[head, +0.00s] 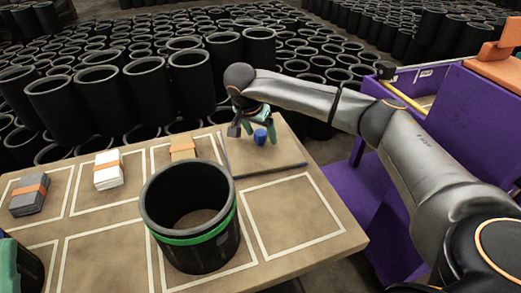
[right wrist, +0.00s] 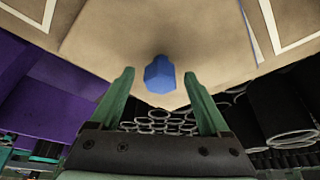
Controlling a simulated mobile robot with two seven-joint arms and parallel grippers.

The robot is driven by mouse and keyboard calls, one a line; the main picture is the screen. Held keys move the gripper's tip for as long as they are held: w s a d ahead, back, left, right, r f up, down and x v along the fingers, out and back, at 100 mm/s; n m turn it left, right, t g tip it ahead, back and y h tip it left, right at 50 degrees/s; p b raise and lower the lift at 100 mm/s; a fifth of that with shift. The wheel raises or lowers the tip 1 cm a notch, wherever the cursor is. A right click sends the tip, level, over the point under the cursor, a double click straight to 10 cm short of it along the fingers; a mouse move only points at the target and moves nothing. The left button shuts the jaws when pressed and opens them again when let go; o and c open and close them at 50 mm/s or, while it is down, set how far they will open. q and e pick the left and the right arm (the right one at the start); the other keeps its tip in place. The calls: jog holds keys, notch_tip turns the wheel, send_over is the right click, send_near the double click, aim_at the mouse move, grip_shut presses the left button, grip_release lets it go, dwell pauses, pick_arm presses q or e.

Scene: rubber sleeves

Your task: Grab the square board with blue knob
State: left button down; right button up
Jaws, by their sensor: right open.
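The square board (head: 285,160) lies flat at the table's far right corner, with a blue knob (head: 260,136) standing on it. My right gripper (head: 259,131) is over the board, open, with its green fingers at the knob. In the right wrist view the blue knob (right wrist: 160,76) shows between and just past the open fingertips (right wrist: 161,78), with the board (right wrist: 110,45) behind it. I see no finger closed on the knob. A teal piece at the left edge (head: 7,265) seems to be part of my left gripper; its fingers do not show clearly.
A large black sleeve with a green band (head: 192,237) stands on the table (head: 335,258) in front of the board. Grey (head: 29,196), white (head: 108,172) and tan (head: 183,149) strapped stacks lie to the left. Many black sleeves fill the floor behind. A purple cart (head: 440,130) stands at right.

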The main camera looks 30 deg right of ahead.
jog(key=shift+d+f, duration=0.1)
jog(key=shift+f, duration=0.05)
grip_shut()
dwell(0.5)
